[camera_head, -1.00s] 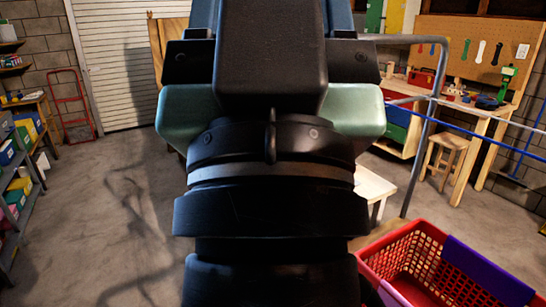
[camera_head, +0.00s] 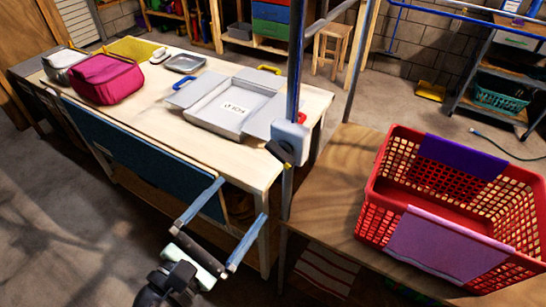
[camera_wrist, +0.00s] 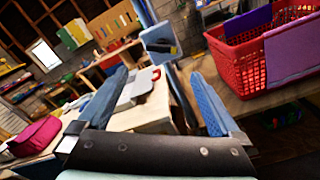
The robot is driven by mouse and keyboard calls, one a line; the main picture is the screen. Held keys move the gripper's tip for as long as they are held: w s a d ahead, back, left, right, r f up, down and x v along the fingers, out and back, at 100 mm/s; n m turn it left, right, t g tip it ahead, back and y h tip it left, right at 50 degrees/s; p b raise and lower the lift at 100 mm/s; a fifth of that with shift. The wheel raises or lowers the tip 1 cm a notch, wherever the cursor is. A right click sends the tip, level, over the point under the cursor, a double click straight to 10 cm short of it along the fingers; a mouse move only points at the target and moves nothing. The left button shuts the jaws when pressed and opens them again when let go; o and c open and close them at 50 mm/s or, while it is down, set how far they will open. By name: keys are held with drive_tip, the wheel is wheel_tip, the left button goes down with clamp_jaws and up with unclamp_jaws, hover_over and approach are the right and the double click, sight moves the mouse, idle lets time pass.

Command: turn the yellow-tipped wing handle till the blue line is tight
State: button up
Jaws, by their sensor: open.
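A pale grey box (camera_head: 290,140) is fixed to an upright post. A small dark handle with a yellow tip (camera_head: 286,165) shows at its lower edge; its exact angle is too small to tell. The box also shows in the wrist view (camera_wrist: 160,40), beyond my fingers. A blue line (camera_head: 470,12) runs across the top right; I cannot tell how taut it is. My gripper (camera_head: 243,200) is open and empty, below and left of the box and apart from it. Its two blue-padded fingers (camera_wrist: 158,75) point toward the post in the wrist view.
A wooden table (camera_head: 310,100) at left bears a grey open case (camera_head: 213,116), a magenta bag (camera_head: 106,80) and a tray (camera_head: 185,63). A red basket (camera_head: 375,200) with purple and pink cloths stands on a wooden top right of the post. Floor shows at lower left.

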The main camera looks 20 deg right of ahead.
sight(277, 158)
drive_tip(key=p+x, duration=0.1)
drive_tip(key=x, duration=1.1)
drive_tip(key=shift+w+d, duration=0.1)
drive_tip(key=shift+d, duration=0.35)
drive_tip(key=shift+c, duration=0.3)
drive_tip(key=c, duration=1.1)
